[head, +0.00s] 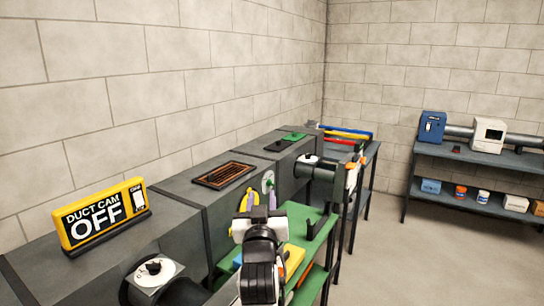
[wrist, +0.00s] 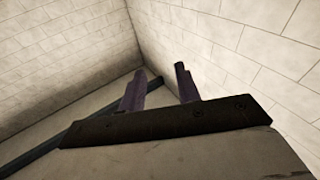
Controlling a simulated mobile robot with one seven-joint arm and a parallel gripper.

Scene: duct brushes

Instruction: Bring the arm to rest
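My arm (head: 260,268) rises from the bottom of the head view, black with a white section, in front of the grey duct and beside the green shelf. My gripper shows in the wrist view (wrist: 160,88) as two dark purplish fingers standing apart.
A yellow and black "DUCT CAM OFF" sign (head: 101,216) stands on the grey duct (head: 180,205). The green shelf (head: 305,232) is close by my arm on the right. A dark bench (head: 470,156) stands at the far right. Floor between is clear.

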